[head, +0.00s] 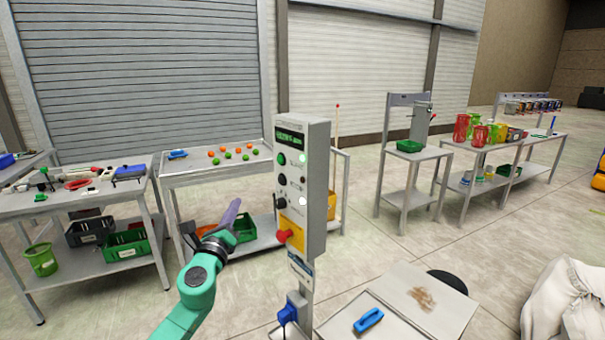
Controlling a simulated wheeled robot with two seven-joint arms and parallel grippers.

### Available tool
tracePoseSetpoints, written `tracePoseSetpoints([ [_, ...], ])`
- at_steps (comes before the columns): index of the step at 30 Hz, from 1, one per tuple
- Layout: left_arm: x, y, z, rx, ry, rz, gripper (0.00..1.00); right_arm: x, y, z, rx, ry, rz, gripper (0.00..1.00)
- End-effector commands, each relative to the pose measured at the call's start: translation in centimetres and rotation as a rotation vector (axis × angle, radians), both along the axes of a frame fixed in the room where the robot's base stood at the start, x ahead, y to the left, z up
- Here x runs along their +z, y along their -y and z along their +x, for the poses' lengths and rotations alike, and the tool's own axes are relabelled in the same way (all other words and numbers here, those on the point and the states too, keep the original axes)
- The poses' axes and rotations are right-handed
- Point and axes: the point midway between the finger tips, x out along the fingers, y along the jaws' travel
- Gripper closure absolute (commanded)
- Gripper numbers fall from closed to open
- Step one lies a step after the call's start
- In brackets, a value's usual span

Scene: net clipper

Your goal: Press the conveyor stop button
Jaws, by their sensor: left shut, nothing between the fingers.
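A grey control box (315,185) stands on a post in the middle of the head view. Its front carries a small green-lit display, a green button (282,159), dark knobs, and a red mushroom button (285,236) on a yellow plate (293,232) near the bottom. I take the red one for the stop button. My left gripper (232,212) comes in from the lower left on a green arm. It is shut and empty, left of the box and, in the picture, slightly above the red button. A gap shows between them. My right gripper is not in view.
A blue-handled tool (368,320) lies on a low grey surface (400,318) at the lower right. A white sack (570,300) sits farther right. Behind the box, a table (190,167) holds several orange and green balls. A tool bench (75,205) stands at the left.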

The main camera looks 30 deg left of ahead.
Motion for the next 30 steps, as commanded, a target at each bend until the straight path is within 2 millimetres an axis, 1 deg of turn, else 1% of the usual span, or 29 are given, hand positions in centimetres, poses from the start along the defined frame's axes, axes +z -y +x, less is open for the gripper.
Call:
tracePoseSetpoints([
  [1,1.4,0.3,-0.1,0.001,0.013,0.035,1.00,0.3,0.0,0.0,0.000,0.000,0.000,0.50],
  [4,2.7,0.7,-0.4,0.003,0.028,0.077,1.00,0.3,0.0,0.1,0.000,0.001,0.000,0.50],
  [13,2.9,0.8,-0.4,0.003,0.029,0.083,1.00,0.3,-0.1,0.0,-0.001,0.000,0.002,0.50],
  [17,2.9,1.0,0.1,0.003,0.029,0.081,1.00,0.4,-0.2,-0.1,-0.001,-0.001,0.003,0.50],
  [20,2.9,1.3,1.1,0.002,0.030,0.081,1.00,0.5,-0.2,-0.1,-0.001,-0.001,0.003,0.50],
  [30,2.8,3.2,5.7,0.003,0.031,0.080,1.00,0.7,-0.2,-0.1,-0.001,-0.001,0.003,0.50],
])
